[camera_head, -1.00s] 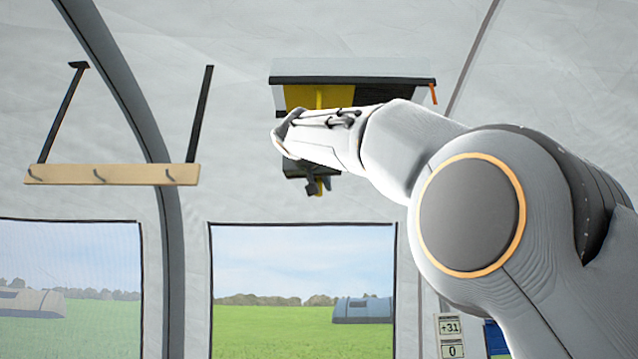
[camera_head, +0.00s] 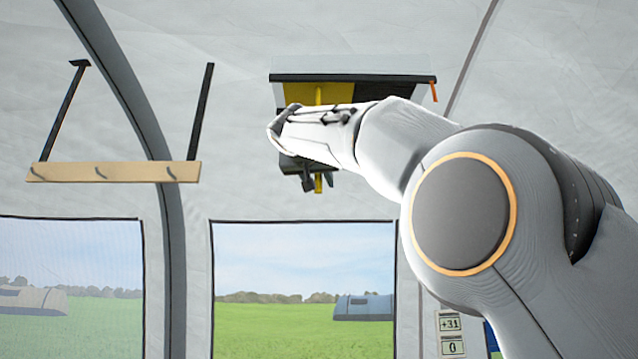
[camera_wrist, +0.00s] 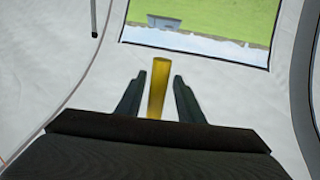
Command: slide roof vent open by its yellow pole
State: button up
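The roof vent (camera_head: 385,91) is in the sloping ceiling at the upper middle of the head view, with a dark front bar and a yellow panel. Its yellow pole (camera_head: 319,95) hangs down from it, and its lower end shows below my arm. My gripper (camera_head: 318,184) is at the pole's lower part, largely hidden by my own wrist. In the wrist view the yellow pole (camera_wrist: 158,88) stands between the two dark fingers of my gripper (camera_wrist: 154,95). A gap shows on both sides of it, so the gripper is open around or in line with the pole.
A wooden hook rail (camera_head: 113,172) hangs on two dark straps at the left. An orange tab (camera_head: 434,92) hangs at the vent's right end. A window (camera_head: 302,270) lies below the vent.

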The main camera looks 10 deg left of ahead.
jog(key=s+b, duration=0.3)
jog(key=s, duration=0.4)
jog(key=shift+s+a, duration=0.15)
jog(key=shift+a, duration=0.15)
